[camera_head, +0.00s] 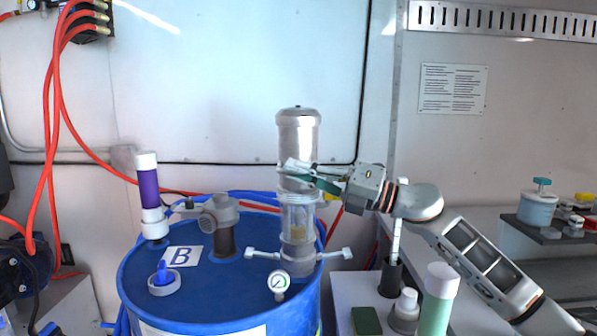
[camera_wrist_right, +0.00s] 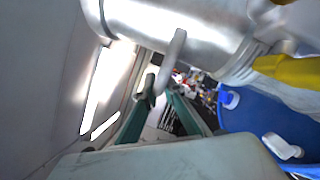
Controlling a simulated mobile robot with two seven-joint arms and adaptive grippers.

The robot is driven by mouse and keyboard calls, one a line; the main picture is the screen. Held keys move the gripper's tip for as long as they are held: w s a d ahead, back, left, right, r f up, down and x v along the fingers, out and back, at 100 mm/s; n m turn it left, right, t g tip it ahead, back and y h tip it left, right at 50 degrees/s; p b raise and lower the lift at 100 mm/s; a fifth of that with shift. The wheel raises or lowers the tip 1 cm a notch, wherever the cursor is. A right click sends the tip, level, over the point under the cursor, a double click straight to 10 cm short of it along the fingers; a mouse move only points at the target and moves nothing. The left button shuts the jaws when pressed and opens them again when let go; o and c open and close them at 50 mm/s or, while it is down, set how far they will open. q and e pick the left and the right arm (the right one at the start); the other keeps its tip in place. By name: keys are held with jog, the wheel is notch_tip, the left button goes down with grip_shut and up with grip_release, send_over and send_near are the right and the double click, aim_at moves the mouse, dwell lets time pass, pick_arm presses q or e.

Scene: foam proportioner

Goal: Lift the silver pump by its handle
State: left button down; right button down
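The silver pump (camera_head: 298,135) stands upright in the blue drum (camera_head: 215,285), with a clear section at its lower part. In the right wrist view the pump body (camera_wrist_right: 190,35) lies across the top, and a thin grey handle (camera_wrist_right: 172,62) stands out from it. My right gripper (camera_head: 300,172) is in front of the pump's middle, reaching in from the right. In the wrist view its green fingers (camera_wrist_right: 160,88) are apart, with the handle's end at the gap between their tips. I cannot tell whether they touch it. My left gripper is not in view.
The drum top also holds a purple-and-white cylinder (camera_head: 149,190), a grey fitting (camera_head: 222,215), a blue-handled cap (camera_head: 163,280) and a pressure gauge (camera_head: 278,282). A green-and-white bottle (camera_head: 438,300) stands on the bench below my right arm. Red hoses (camera_head: 55,120) hang at the left.

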aim_at(299, 124)
jog(key=shift+r, duration=0.1)
notch_tip(299, 124, up, 10)
jog(key=p, duration=0.6)
jog(key=shift+f, duration=0.2)
jog(key=c, duration=2.1)
grip_release()
jog(key=shift+c, duration=0.2)
jog(key=shift+d+f, duration=0.1)
